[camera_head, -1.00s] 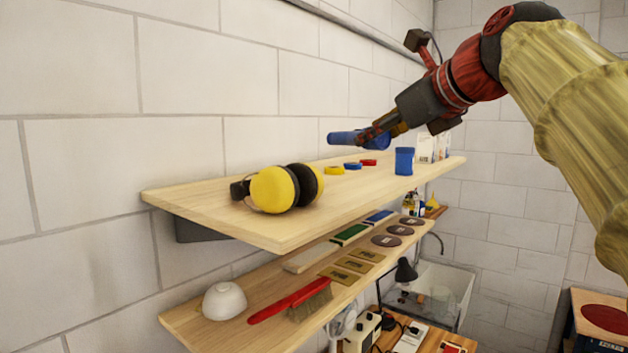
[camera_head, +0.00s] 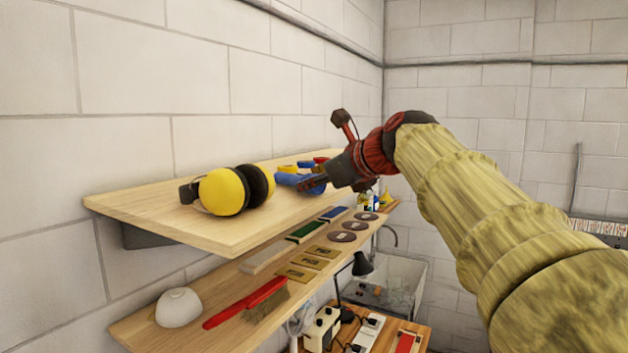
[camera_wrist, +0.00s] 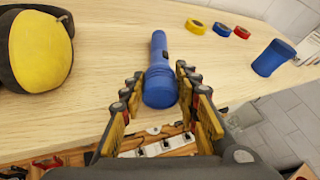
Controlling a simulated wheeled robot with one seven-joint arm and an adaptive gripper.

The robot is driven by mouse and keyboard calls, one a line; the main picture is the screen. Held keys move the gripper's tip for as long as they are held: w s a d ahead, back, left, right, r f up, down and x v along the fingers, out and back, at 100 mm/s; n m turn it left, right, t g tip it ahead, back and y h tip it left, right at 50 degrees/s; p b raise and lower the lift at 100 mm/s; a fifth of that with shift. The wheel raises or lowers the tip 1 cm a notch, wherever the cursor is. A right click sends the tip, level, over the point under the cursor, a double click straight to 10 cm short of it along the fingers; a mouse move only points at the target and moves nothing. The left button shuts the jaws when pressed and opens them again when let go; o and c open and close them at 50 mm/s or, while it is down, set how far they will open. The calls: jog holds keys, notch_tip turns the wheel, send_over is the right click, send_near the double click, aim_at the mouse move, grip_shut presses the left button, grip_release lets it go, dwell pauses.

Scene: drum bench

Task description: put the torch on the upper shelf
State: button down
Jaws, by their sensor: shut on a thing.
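The blue torch (camera_head: 286,179) is at the upper shelf (camera_head: 150,205), lying roughly level. In the wrist view the torch (camera_wrist: 160,82) sits between my two fingers, its narrow end pointing away over the pale wood. My gripper (camera_head: 306,184) is shut on it at the shelf's front edge; the fingers also show in the wrist view (camera_wrist: 160,78). The torch is at or just above the board; I cannot tell whether it touches. My fingers hide part of it in the head view.
Yellow and black ear defenders (camera_head: 234,189) stand left of the torch. Yellow (camera_wrist: 195,27), blue (camera_wrist: 222,30) and red (camera_wrist: 242,32) tape rolls and a blue cup (camera_wrist: 272,58) are to its right.

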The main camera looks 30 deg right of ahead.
jog(key=shift+w+f, duration=0.1)
jog(key=c, duration=1.3)
grip_release()
jog(key=shift+c, duration=0.2)
jog(key=b+v, duration=0.1)
jog(key=v, duration=1.1)
jog(key=shift+b, duration=0.35)
